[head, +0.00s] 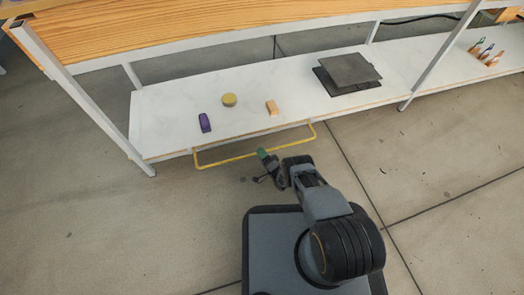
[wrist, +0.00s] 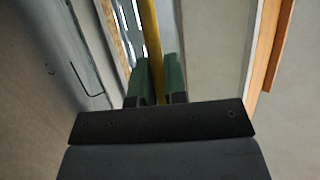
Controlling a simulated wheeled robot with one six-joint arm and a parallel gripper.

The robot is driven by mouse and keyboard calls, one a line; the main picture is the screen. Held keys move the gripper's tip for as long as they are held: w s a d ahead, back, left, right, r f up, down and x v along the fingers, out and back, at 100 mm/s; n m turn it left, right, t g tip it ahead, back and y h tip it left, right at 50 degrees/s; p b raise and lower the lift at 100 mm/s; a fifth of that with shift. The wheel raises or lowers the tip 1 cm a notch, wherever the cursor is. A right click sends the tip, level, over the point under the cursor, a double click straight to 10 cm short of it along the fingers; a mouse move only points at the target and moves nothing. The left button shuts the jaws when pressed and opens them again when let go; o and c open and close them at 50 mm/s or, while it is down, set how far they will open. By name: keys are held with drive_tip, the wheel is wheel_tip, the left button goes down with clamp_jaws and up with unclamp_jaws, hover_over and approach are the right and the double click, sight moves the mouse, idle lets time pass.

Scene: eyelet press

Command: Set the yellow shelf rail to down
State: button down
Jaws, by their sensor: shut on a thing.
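The yellow shelf rail (head: 228,160) is a thin bent bar at the front edge of the lower white shelf (head: 165,110). In the head view it stands out in front of the shelf edge, with its long bar apart from the shelf. The part of the rail deep between the fingers is partly hidden.
On the lower shelf are a purple object (head: 204,122), a round yellow object (head: 229,99), an orange block (head: 272,107) and dark flat plates (head: 348,72). A wooden top (head: 200,30) overhangs. White posts (head: 85,95) stand at the sides. The concrete floor (head: 120,230) in front is clear.

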drive_tip(key=shift+s+a+f, duration=0.1)
drive_tip(key=shift+s+a, duration=0.1)
drive_tip(key=c, duration=1.4)
unclamp_jaws()
drive_tip(key=shift+o, duration=1)
drive_tip(key=shift+d, duration=0.25)
drive_tip(key=shift+w, duration=0.1)
